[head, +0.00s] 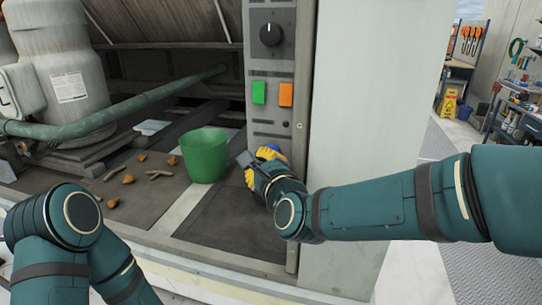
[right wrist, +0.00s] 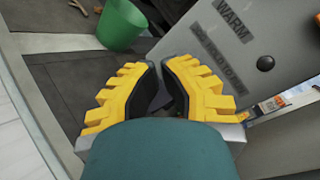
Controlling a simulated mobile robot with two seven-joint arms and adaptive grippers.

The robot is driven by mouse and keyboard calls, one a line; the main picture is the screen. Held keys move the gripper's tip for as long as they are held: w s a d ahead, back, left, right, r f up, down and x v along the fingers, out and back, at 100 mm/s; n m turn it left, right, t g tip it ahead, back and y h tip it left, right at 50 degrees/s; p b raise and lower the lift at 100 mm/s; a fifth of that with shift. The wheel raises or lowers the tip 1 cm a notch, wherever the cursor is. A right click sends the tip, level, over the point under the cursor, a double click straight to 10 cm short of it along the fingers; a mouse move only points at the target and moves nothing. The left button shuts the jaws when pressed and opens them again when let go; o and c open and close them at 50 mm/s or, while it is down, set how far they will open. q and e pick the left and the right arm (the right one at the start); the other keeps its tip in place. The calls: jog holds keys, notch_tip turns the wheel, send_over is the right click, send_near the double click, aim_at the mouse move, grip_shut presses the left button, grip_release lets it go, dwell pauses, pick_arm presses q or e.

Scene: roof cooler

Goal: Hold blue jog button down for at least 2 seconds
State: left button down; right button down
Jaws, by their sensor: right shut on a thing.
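The blue jog button (head: 274,147) shows as a small patch of blue on the lower part of the grey control panel (head: 270,58). My right gripper (head: 262,158) is at the button, its yellow fingers around and in front of it, hiding most of it. In the right wrist view the fingers of my right gripper (right wrist: 160,78) are drawn together against the panel's lower part, and the button is hidden. How far it is pressed cannot be seen. My left gripper is out of view; only part of my left arm shows.
A green bucket (head: 205,155) stands left of my right gripper; it also shows in the right wrist view (right wrist: 122,24). Above are a black knob (head: 270,35), a green square (head: 259,93) and an orange square (head: 286,94). Brown debris (head: 126,179) lies on the floor.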

jog(key=shift+w+d+r+b, duration=0.4)
jog(key=shift+w+d+b, duration=0.1)
jog(key=shift+b, duration=0.1)
dwell(2.4)
jog(key=shift+s, duration=0.1)
dwell(2.2)
jog(key=shift+a+f+b, duration=0.1)
jog(key=shift+f+b, duration=0.1)
jog(key=shift+b, duration=0.2)
jog(key=shift+s, duration=0.1)
jog(key=shift+s+a+f, duration=0.1)
jog(key=shift+s+a, duration=0.2)
jog(key=shift+s, duration=0.5)
jog(key=shift+s+a+f, duration=0.1)
jog(key=shift+s+a, duration=0.25)
jog(key=shift+s, duration=0.4)
jog(key=shift+s+a, duration=0.3)
jog(key=shift+s, duration=0.5)
